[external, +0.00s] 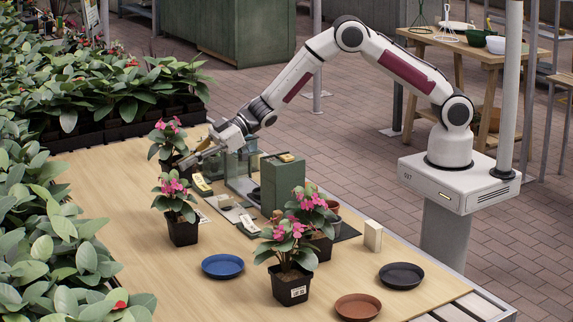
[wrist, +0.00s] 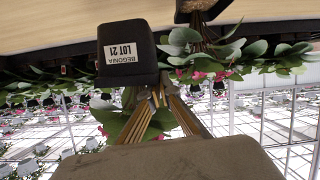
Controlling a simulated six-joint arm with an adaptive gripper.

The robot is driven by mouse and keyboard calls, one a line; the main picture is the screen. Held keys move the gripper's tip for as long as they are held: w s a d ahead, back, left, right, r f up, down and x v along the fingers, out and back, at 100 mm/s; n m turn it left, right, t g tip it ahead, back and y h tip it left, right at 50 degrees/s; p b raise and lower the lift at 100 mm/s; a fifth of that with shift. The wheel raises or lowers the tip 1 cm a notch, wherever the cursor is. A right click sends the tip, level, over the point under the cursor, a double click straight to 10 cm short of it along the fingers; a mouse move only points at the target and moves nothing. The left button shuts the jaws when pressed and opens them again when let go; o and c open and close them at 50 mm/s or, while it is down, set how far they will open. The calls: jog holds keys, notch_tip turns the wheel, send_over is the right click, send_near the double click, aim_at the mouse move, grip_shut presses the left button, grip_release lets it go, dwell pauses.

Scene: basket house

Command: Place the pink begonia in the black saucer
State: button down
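Several potted pink begonias stand on the table: one at the back (external: 168,131), one left of the middle (external: 175,192), one at the front (external: 288,250) and one behind it (external: 312,205). The black saucer (external: 402,275) lies empty at the front right. My gripper (external: 188,160) is low beside the back begonia, partly overlapping its pot. In the wrist view, my gripper's fingers (wrist: 160,95) show a narrow gap with leaves around them. A dark pot (wrist: 127,55) labelled "BEGONIA LOT 21" is just beyond the tips. I cannot tell whether the fingers touch the plant.
A blue saucer (external: 222,266) and a terracotta saucer (external: 358,307) lie on the table (external: 150,260). A green box (external: 281,183) and small items stand mid-table. A cream block (external: 373,235) is near the right edge. Dense plants (external: 60,230) line the left side.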

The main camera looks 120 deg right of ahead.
jog(key=a+n+g+y, duration=0.1)
jog(key=a+n+y, duration=0.35)
jog(key=a, duration=1.65)
jog(key=s+a+n+g+y, duration=0.2)
jog(key=s+a+n+y, duration=0.1)
jog(key=a, duration=0.6)
jog(key=s+a+n+g+y, duration=0.2)
jog(key=s+a+n+y, duration=0.1)
jog(key=a, duration=0.6)
jog(key=s+a+f+n+g+y, duration=0.1)
jog(key=s+a+n+g+y, duration=0.2)
jog(key=s+a+n+g, duration=0.85)
jog(key=s+a, duration=0.3)
jog(key=s, duration=1.5)
jog(key=shift+s+r+g+h, duration=0.15)
jog(key=shift+r+g+h, duration=0.2)
jog(key=shift+g, duration=0.4)
jog(key=shift+f, duration=0.1)
notch_tip(320, 180, down, 6)
jog(key=shift+f, duration=0.2)
